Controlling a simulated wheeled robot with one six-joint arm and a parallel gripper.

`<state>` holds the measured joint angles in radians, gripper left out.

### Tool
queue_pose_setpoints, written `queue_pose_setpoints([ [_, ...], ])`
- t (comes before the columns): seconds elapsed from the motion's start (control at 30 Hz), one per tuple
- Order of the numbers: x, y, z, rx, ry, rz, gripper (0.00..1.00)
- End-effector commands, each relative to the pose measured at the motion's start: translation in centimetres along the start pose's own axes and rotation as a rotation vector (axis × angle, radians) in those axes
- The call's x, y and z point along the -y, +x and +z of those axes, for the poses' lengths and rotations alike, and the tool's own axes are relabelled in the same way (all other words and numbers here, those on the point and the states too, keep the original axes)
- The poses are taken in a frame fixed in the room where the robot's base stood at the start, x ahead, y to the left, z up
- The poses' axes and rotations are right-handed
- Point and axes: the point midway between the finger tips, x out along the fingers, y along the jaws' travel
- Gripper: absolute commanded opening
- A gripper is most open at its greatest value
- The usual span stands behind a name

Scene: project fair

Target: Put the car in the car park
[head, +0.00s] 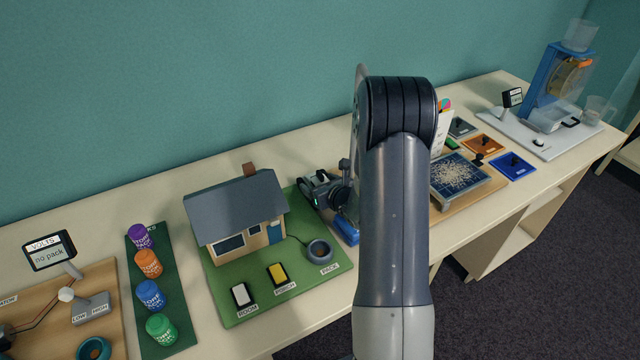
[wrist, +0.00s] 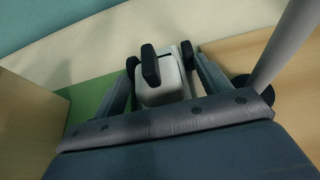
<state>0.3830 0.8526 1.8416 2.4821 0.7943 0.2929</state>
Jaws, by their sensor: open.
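My gripper (head: 318,188) is at the back right corner of the green house board, beside the house, partly hidden by my arm in the head view. In the wrist view my gripper (wrist: 160,59) is open, with its black fingertips on either side of a small white block (wrist: 160,94). A black upright piece stands on the block. I cannot tell whether this block is the car, or whether the fingers touch it. No car and no car park can be made out for certain. A blue object (head: 345,228) shows partly behind my arm.
The model house (head: 238,217) stands on the green board (head: 240,309) close to my gripper's left. Several coloured cans stand on a dark green mat (head: 179,344). To the right are a speckled tray (head: 458,174), coloured plates and a blue machine (head: 545,85). The wall is close behind.

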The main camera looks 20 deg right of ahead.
Motion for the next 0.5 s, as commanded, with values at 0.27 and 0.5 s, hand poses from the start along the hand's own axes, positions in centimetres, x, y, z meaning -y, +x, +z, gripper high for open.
queue_pose_setpoints([
  [0.27,0.1,-3.8,0.7,0.003,-0.001,-0.003,0.72],
  [0.5,0.1,-8.5,0.7,0.004,-0.001,-0.004,0.72],
])
